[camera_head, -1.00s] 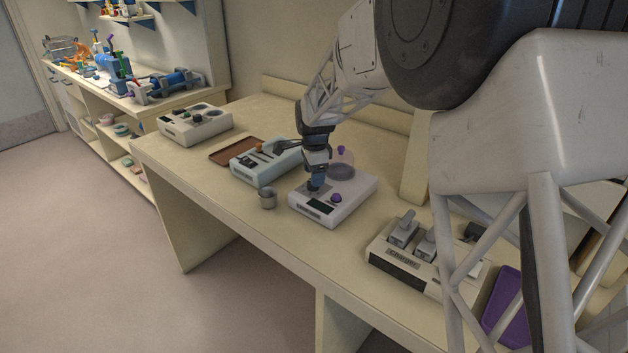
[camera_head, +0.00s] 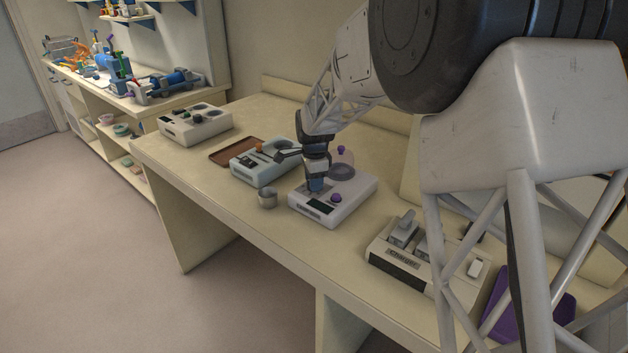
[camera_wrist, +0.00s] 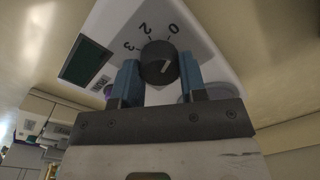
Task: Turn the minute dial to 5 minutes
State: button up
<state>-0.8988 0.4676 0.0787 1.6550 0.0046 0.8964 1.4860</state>
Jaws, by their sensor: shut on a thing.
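The minute dial (camera_wrist: 157,63) is a dark round knob with a pale pointer line, on the white face of a device. The numerals 0, 2 and 3 show around its far side; other marks are hidden. My gripper (camera_wrist: 158,78) is shut on the dial, one blue finger on each side. In the head view my gripper (camera_head: 316,186) reaches down onto the white device (camera_head: 345,208), and the dial is hidden behind it.
A pale blue device (camera_head: 257,174) and a brown tray (camera_head: 228,153) are further left. A charger (camera_head: 390,255) stands to the right. Bare table lies between device and charger.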

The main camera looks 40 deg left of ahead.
jog(key=shift+n, duration=0.4)
jog(key=n, duration=0.3)
jog(key=shift+r+n, duration=0.1)
jog(key=shift+n, duration=0.2)
jog(key=n, duration=0.2)
jog(key=shift+n, duration=0.3)
jog(key=n, duration=0.6)
jog(key=shift+a+g, duration=0.15)
jog(key=shift+g, duration=0.15)
jog(key=n, duration=0.6)
jog(key=shift+n, duration=0.4)
jog(key=n, duration=0.6)
jog(key=shift+n+h, duration=0.3)
jog(key=o, duration=0.9)
